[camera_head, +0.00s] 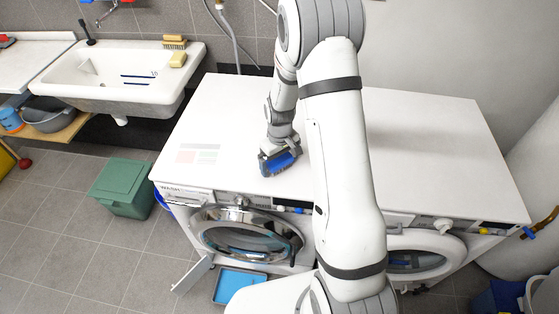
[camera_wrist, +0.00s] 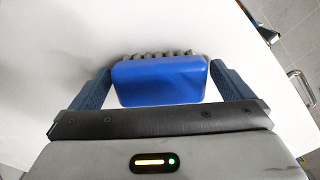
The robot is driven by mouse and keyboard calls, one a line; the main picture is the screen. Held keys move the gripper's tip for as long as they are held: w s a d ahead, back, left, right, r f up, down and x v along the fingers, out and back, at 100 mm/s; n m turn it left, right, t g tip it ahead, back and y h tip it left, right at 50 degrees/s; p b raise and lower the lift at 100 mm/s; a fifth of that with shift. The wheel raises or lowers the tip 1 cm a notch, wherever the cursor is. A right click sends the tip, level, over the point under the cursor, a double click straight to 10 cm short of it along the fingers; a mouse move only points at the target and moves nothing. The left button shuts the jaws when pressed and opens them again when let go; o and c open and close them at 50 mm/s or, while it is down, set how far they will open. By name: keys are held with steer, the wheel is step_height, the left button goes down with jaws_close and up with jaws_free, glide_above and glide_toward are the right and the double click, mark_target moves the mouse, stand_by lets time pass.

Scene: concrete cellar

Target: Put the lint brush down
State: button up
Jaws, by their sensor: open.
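The lint brush (camera_wrist: 160,82) has a blue body with a row of grey-dark bristles or tufts along its far side. It lies on the white top of the left washing machine (camera_head: 235,115), near the front edge; the brush also shows as a blue patch in the head view (camera_head: 284,164). My gripper (camera_wrist: 160,76) is open around the brush, one finger on each side. In the head view my gripper (camera_head: 279,158) points down and partly hides the brush.
The left machine's round door (camera_head: 248,237) is in front below. A second white machine top (camera_head: 430,140) adjoins on the right and is clear. A sink (camera_head: 120,85) with brushes stands at left, a green bin (camera_head: 125,185) on the floor. A blue tray (camera_head: 238,282) lies below.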

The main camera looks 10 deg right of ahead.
mark_target(280, 160)
step_height(280, 160, up, 12)
steer(key=b, duration=0.2)
steer(key=s+r+m+t, duration=0.1)
steer(key=s+r+m, duration=0.1)
steer(key=s+r, duration=0.4)
steer(key=s+r+m+t, duration=0.2)
steer(key=s+r, duration=0.5)
steer(key=s, duration=1)
steer(key=shift+m, duration=0.3)
steer(key=shift+c, duration=0.6)
